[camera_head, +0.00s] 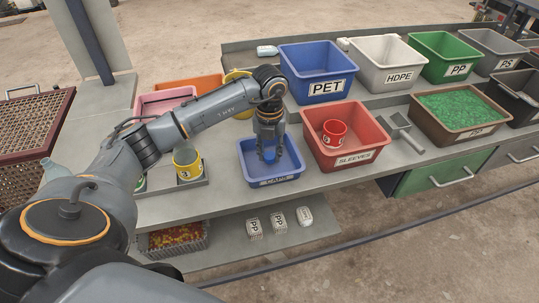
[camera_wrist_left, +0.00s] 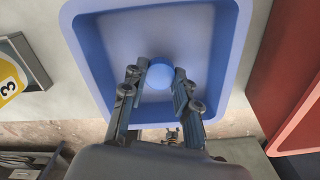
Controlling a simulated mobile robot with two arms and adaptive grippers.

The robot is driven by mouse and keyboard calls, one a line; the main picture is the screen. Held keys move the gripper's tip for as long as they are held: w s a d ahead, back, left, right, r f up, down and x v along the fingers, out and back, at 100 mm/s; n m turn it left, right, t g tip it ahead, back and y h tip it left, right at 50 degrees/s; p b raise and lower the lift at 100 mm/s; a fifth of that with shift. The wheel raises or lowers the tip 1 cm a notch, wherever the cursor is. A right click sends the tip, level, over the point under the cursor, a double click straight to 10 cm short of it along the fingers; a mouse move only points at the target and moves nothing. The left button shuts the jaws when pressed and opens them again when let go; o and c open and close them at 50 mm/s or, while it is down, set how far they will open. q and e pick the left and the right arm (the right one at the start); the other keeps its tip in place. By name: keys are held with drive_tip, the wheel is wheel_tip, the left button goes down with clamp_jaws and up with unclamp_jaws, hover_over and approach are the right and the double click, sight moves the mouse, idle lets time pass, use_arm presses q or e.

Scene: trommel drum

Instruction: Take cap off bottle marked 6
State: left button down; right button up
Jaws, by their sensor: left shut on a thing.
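My left gripper (camera_head: 269,150) points down over the blue tray (camera_head: 297,174), whose front label is hard to read. It is shut on a blue cap (camera_head: 270,155). In the left wrist view, the cap (camera_wrist_left: 160,73) sits between the two fingertips (camera_wrist_left: 160,76), with the floor of the tray (camera_wrist_left: 115,50) below it. I cannot make out a bottle marked 6 in either view. My right gripper is not in view.
Right of the tray stands a red SLEEVES bin (camera_head: 365,150) holding a red sleeve (camera_head: 334,132). A blue PET bin (camera_head: 318,56) and other bins stand behind.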

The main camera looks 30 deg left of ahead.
sight(269, 155)
use_arm(q)
wheel_tip(269, 155, down, 2)
drive_tip(key=shift+f, duration=0.2)
drive_tip(key=c, duration=1)
unclamp_jaws()
drive_tip(key=shift+r, duration=0.1)
drive_tip(key=shift+r, duration=0.25)
wheel_tip(269, 155, up, 12)
drive_tip(key=shift+f+b, duration=0.1)
drive_tip(key=shift+b, duration=0.55)
